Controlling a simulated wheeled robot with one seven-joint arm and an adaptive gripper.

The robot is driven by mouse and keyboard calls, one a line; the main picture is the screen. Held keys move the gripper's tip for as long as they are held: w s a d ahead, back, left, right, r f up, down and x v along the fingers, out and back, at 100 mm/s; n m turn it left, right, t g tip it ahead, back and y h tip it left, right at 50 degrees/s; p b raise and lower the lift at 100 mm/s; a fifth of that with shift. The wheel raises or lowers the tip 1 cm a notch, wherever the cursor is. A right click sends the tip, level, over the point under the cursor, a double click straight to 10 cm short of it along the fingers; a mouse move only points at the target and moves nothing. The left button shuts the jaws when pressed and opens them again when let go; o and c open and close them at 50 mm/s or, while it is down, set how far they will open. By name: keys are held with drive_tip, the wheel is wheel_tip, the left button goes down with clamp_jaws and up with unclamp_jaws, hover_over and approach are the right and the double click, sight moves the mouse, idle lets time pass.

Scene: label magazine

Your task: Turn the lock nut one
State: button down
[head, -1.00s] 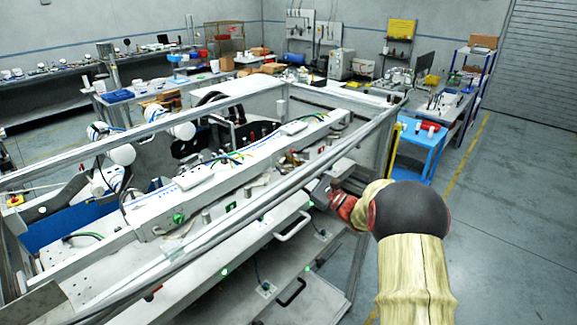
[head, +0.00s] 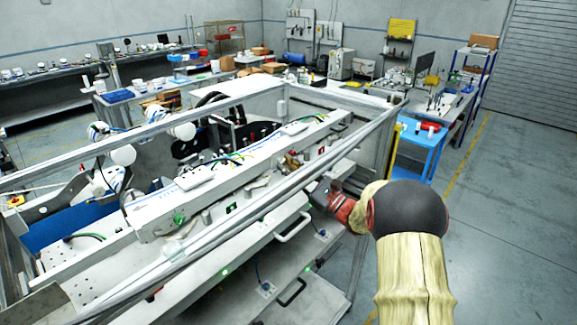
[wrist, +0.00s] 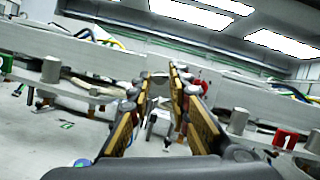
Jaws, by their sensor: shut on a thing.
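My gripper (wrist: 160,100) fills the middle of the wrist view, with tan pads on both fingers. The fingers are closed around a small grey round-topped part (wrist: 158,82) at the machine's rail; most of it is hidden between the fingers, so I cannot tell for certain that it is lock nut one. A red tag with a white "1" (wrist: 286,138) is at the right, beside a grey cylindrical knob (wrist: 239,120). In the head view my gripper (head: 319,190) reaches the near side of the machine, and the fingertips are hard to make out.
The machine's metal frame bar (head: 250,212) runs diagonally in front of the rail. Another grey knob (wrist: 51,69) stands at the left of the wrist view, near a green tag (wrist: 6,63). A blue cart (head: 424,150) stands behind my arm. Open floor (head: 510,230) lies to the right.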

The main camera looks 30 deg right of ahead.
drive_tip(key=m+h+p, duration=0.1)
drive_tip(key=m, duration=0.2)
drive_tip(key=m+t+h+p, duration=0.1)
drive_tip(key=m+h+p, duration=0.1)
drive_tip(key=m, duration=0.2)
drive_tip(key=shift+s+a+r+m+t, duration=0.1)
drive_tip(key=shift+a+m+t, duration=0.1)
drive_tip(key=shift+m+t, duration=0.1)
drive_tip(key=shift+a+m+h+p, duration=0.15)
drive_tip(key=shift+m+h+p, duration=1.6)
drive_tip(key=shift+m, duration=1.35)
drive_tip(key=shift+h, duration=0.25)
drive_tip(key=c, duration=1.9)
unclamp_jaws()
drive_tip(key=shift+s, duration=0.1)
drive_tip(key=v, duration=1.2)
